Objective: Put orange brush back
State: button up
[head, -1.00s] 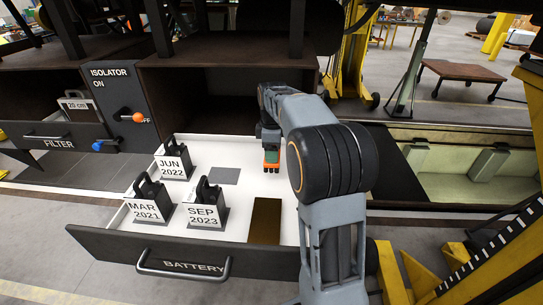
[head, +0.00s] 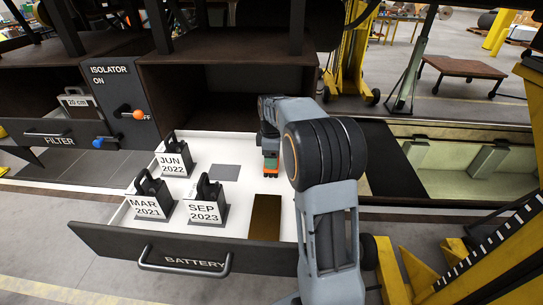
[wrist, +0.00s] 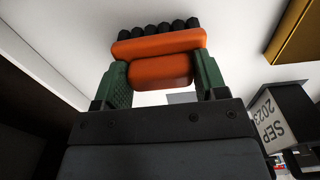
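My gripper (head: 270,167) hangs over the white floor of the open BATTERY drawer (head: 188,245), near its right back part. It is shut on the orange brush (wrist: 160,55), whose orange body sits between the green fingers in the wrist view. The brush's black bristles point away from the gripper. In the head view only a small orange part of the brush (head: 270,175) shows below the fingers. I cannot tell whether the bristles touch the drawer floor.
In the drawer stand blocks marked JUN 2022 (head: 172,163), MAR 2021 (head: 148,207) and SEP 2023 (head: 203,213). A grey patch (head: 225,172) and a brown patch (head: 265,218) are empty. Left are the isolator panel (head: 110,80) and FILTER drawer (head: 50,140). A yellow stand (head: 470,255) is at right.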

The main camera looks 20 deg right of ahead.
jog(key=o, duration=0.4)
notch_tip(320, 180, up, 12)
jog(key=shift+r, duration=0.2)
dwell(0.5)
